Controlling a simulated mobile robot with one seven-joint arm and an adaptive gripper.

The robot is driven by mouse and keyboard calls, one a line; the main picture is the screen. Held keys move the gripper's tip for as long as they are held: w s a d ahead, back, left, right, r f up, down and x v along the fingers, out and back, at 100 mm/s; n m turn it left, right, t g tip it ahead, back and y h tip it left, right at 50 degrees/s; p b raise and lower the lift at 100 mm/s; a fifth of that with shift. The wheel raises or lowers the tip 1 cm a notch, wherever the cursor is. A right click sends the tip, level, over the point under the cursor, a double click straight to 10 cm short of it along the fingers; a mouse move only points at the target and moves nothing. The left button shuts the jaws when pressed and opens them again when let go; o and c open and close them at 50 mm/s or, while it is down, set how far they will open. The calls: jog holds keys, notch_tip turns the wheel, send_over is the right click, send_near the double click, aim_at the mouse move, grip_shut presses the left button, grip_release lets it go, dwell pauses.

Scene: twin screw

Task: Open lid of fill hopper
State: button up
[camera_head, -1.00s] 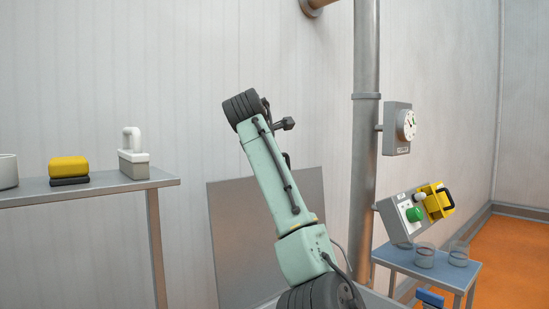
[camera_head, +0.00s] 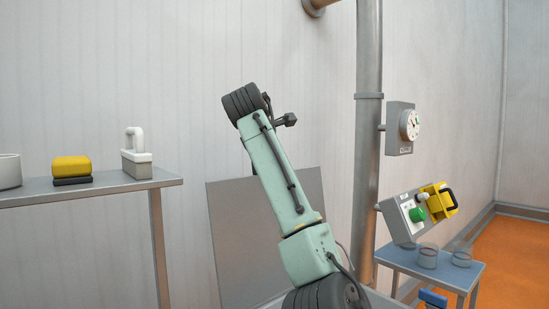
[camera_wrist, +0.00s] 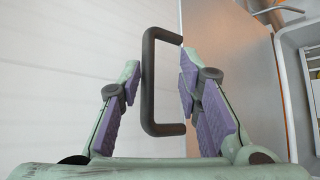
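A large grey panel (camera_head: 232,240) stands tilted up behind my arm in the head view; it looks like the hopper lid. In the wrist view the panel (camera_wrist: 222,45) shows to the right of a dark bar handle (camera_wrist: 149,85). My gripper (camera_wrist: 160,75) is open, with one purple-padded finger on each side of the handle bar. Gaps show between the bar and both pads. The right finger overlaps the side where the handle meets the panel. My gripper is hidden in the head view, as is the handle. The hopper body is mostly hidden behind my arm.
A shelf (camera_head: 100,187) with a yellow block (camera_head: 71,167) and a white-handled item (camera_head: 136,154) is at left. A vertical pipe (camera_head: 367,150) carries a dial box (camera_head: 400,130) and a control box (camera_head: 405,222). A small table (camera_head: 440,271) with jars stands at right.

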jog(key=v, duration=1)
jog(key=shift+s, duration=0.1)
